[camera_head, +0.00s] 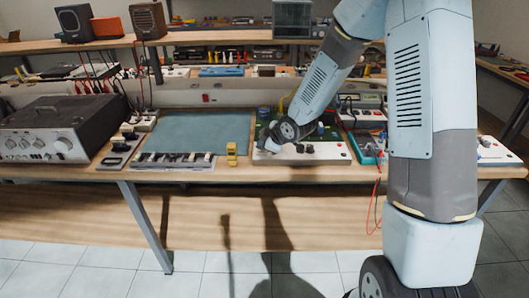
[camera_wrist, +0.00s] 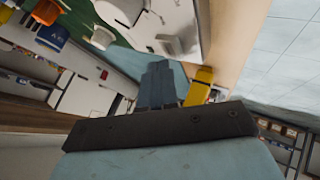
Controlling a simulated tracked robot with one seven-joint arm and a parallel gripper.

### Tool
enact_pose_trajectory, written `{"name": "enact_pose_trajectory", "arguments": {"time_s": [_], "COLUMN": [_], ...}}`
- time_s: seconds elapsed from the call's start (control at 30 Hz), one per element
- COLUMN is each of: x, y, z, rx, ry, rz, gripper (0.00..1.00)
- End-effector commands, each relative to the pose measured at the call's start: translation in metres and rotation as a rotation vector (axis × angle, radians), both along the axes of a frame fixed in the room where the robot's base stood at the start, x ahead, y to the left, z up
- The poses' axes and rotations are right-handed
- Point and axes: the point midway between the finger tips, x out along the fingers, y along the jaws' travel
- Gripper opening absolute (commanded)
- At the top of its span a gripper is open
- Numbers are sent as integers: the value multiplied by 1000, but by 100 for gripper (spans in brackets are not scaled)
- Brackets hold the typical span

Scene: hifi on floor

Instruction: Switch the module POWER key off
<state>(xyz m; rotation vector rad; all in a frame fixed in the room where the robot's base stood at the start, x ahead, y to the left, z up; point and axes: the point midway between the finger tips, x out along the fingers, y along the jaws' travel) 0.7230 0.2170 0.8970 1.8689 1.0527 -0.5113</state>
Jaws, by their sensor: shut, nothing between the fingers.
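A module with a white front panel (camera_head: 328,153) and a green board behind it lies near the bench's front edge. Small dark knobs or keys show on the panel in the head view. My gripper (camera_head: 268,147) is low over the panel's left end. In the wrist view my gripper (camera_wrist: 160,68) is shut and empty, its fingertips pointing at the panel. A pale key-like piece (camera_wrist: 177,46) stands on the white panel just beyond the fingertips. Labels are too small to read, so I cannot tell which key is POWER or its position. I cannot tell whether the fingers touch anything.
A yellow object (camera_head: 232,154) stands left of the module, and shows beside my fingers in the wrist view (camera_wrist: 199,86). A switch strip (camera_head: 172,161), blue-green mat (camera_head: 205,132) and dark amplifier (camera_head: 50,130) lie farther left. A blue-sided box (camera_head: 367,148) with red wires is on the right.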

Motion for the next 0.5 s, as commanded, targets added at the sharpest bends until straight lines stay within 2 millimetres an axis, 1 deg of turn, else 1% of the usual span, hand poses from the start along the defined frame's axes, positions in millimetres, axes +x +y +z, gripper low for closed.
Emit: {"name": "enact_pose_trajectory", "arguments": {"time_s": [0.27,0.5], "x": [0,1], "y": [0,-1], "z": [2,19], "rx": [0,1], "ry": [-1,-2], "rz": [-1,-2], "gripper": [0,0]}}
